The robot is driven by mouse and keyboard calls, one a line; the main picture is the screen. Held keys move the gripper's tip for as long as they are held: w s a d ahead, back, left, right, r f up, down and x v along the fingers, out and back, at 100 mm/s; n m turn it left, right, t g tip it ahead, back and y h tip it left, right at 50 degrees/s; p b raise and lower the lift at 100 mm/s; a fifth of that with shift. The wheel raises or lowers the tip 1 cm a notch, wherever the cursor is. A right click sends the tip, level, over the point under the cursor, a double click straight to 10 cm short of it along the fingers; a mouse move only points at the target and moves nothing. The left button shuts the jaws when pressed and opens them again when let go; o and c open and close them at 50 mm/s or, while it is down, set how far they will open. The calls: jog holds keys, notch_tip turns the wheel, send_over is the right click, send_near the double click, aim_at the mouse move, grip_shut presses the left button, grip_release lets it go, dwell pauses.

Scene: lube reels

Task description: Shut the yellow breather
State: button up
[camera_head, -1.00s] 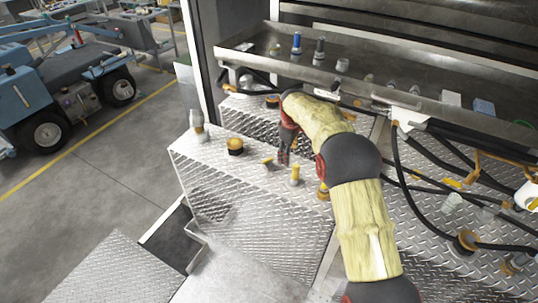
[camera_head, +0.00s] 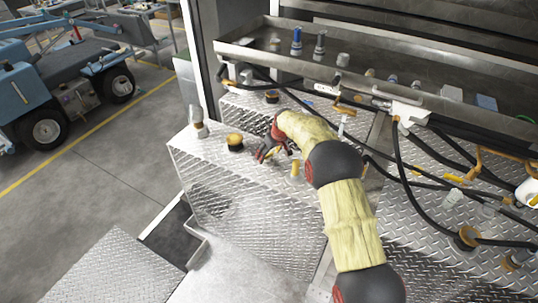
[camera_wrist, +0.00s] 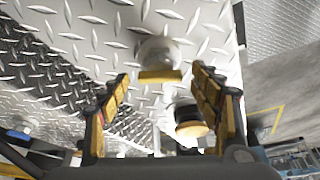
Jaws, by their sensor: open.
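A small fitting with a yellow, lid-like part (camera_wrist: 160,76) on a pale round body shows between and just beyond my fingertips in the wrist view. It looks like the yellow breather; I cannot tell how far open its lid is. In the head view my gripper (camera_head: 268,154) mostly hides it on the tread-plate box top. My gripper (camera_wrist: 160,73) is open, a finger on either side of the yellow part in the picture; contact cannot be told.
A black cap with a yellow top (camera_head: 235,142) stands left of my gripper and also shows in the wrist view (camera_wrist: 190,122). A yellow cylinder (camera_head: 295,169) stands close on the right. Black hoses (camera_head: 405,180) run at right.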

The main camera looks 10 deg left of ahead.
jog(key=shift+c, duration=0.9)
jog(key=c, duration=1)
